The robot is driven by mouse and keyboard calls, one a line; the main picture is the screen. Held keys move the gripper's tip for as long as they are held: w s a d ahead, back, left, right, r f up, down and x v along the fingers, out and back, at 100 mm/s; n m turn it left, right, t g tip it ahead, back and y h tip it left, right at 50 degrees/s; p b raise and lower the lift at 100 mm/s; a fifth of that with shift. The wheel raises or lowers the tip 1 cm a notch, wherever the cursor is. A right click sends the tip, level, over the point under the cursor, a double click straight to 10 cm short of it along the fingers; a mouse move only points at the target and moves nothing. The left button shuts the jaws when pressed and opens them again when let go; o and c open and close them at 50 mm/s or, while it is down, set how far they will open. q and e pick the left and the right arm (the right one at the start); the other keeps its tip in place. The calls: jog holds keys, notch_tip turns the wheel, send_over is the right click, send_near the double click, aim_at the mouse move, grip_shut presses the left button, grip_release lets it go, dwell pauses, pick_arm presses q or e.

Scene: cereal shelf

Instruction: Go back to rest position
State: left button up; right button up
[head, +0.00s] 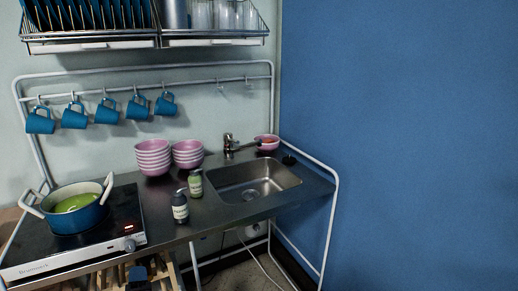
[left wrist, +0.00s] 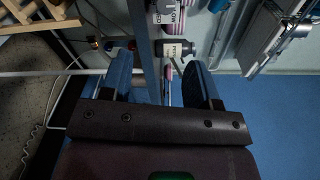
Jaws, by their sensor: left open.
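My right gripper shows in neither view.
The metal counter (head: 235,207) holds a hob (head: 30,268) with a blue pot (head: 80,214), pink bowls (head: 153,158), two bottles (head: 180,207) and a sink (head: 250,180). Blue mugs (head: 75,116) hang from a rail below a dish rack (head: 110,38). The blue wall (head: 410,130) is bare.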

pick_arm(q)
jog(key=s+d+f+n+g+h, duration=0.1)
jog(key=s+d+f+n+h, duration=0.4)
jog(key=f+n+h, duration=0.3)
jog(key=s+f+n+g, duration=0.1)
jog(key=s+f+n, duration=0.2)
jog(key=s, duration=0.5)
jog(key=s+a+f+n+g, duration=0.1)
jog(key=s+f+n+g, duration=0.1)
jog(key=s+f, duration=0.4)
jog(key=shift+s+a+n, duration=0.3)
jog(key=shift+s+n, duration=0.3)
jog(key=shift+s, duration=0.25)
